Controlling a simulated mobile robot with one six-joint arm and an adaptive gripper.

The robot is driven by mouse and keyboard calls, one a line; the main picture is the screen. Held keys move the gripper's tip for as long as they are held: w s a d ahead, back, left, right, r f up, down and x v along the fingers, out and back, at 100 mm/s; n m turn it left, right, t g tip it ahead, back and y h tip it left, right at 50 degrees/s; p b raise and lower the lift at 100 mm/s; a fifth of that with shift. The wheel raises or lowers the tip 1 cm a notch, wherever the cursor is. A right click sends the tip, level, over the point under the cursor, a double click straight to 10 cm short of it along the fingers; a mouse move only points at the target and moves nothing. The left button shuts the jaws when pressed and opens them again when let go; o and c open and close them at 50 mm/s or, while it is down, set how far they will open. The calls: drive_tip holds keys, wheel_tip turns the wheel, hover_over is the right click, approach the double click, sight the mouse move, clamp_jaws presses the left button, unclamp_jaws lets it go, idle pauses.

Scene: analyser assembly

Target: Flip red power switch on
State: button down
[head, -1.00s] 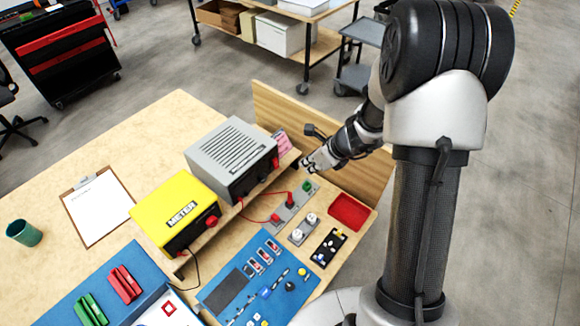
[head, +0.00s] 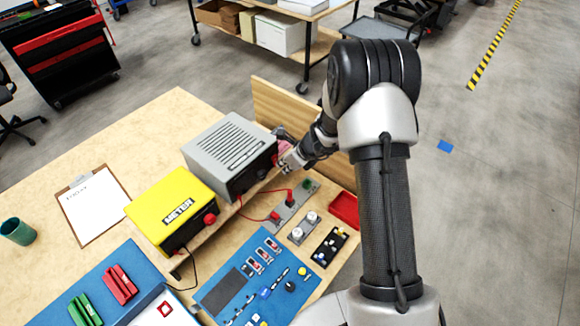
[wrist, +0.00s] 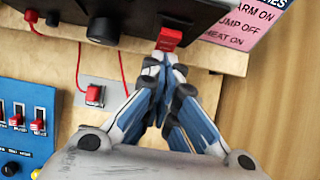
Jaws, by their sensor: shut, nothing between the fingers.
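The red power switch (wrist: 169,38) sits at the right end of the dark front of the grey box (head: 225,143), seen in the wrist view. My gripper (wrist: 166,60) is shut and empty, its fingertips just in front of the switch. Whether they touch it I cannot tell. In the head view my gripper (head: 284,163) is at the right front corner of the box and largely hides the switch there. The switch's exact position, on or off, is not clear to me.
A pink note (wrist: 246,25) is beside the switch. A wooden panel (head: 300,115) stands behind my gripper. Red leads run from the box to a grey plate (head: 293,207). The yellow meter (head: 172,205) is left of the box, and a red tray (head: 344,209) lies to the right.

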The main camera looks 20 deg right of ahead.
drive_tip(key=shift+f+b, duration=0.1)
drive_tip(key=shift+b, duration=0.25)
drive_tip(key=shift+w+a+f+b, duration=0.1)
drive_tip(key=shift+f+b, duration=0.05)
drive_tip(key=shift+b, duration=0.9)
drive_tip(key=shift+w+a+f+t+y+b, duration=0.15)
drive_tip(key=shift+t+y+b, duration=0.25)
drive_tip(key=shift+b, duration=1.15)
drive_tip(key=shift+r, duration=0.25)
drive_tip(key=shift+r+p, duration=0.75)
